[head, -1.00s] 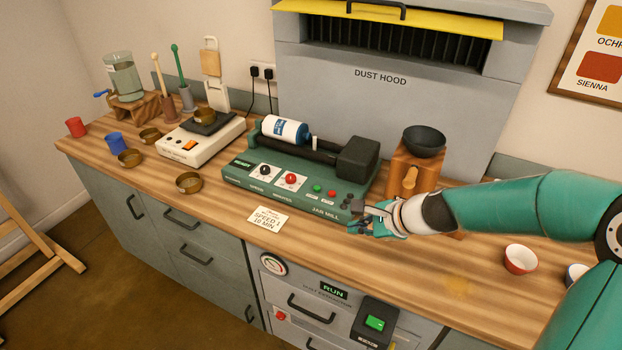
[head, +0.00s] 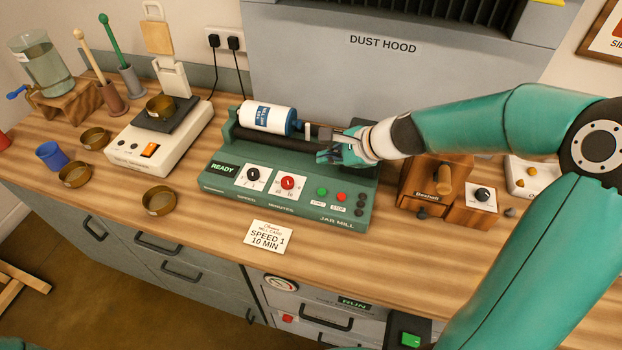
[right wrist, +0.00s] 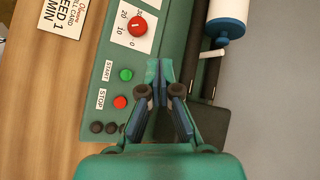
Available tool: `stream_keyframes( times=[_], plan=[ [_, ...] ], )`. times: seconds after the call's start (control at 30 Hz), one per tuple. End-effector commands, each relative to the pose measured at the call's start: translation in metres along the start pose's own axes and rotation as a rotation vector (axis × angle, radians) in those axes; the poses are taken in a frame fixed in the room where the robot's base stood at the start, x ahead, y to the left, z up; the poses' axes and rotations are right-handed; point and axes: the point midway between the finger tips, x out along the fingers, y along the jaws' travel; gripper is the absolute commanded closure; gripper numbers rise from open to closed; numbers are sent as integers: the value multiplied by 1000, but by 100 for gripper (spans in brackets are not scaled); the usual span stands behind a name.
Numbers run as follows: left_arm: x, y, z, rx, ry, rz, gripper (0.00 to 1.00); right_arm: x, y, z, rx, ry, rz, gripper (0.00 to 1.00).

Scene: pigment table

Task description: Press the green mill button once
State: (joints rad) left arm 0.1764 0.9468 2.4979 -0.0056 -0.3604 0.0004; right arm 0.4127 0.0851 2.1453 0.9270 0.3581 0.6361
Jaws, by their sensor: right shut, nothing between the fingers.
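The green jar mill (head: 215,180) stands on the wooden bench, with a white and blue jar (head: 268,117) on its rollers. Its green START button (head: 322,192) is on the front panel, left of the red STOP button (head: 341,197). In the right wrist view the green button (right wrist: 126,75) is left of the fingertips and the red button (right wrist: 120,101) is below it. My right gripper (head: 328,156) is shut and empty, above the mill's panel behind the buttons. In the right wrist view its fingertips (right wrist: 159,68) are together, apart from the green button. My left gripper is out of view.
Two dials, black (head: 253,174) and red (head: 288,183), sit left of the buttons; the display reads READY. A card (head: 268,237) lies in front. A wooden grinder box (head: 428,188) stands to the right. A white scale (head: 160,137) and brass bowls are left.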

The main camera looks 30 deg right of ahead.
Motion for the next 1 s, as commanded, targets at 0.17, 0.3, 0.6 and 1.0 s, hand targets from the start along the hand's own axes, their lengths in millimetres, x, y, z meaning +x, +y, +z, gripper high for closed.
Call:
stream_keyframes(
  times=[0.17, 0.3, 0.6, 1.0],
  plan=[
    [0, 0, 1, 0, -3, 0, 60, 9, -2, 4, -6, -2, 10, 100],
    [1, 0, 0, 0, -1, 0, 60, 13, -3, 3, -6, -2, 13, 100],
    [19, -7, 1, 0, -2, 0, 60, 27, 8, -7, -6, -1, 13, 100],
    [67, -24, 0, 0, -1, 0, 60, 64, 35, -35, -5, -1, 12, 100]
  ],
)
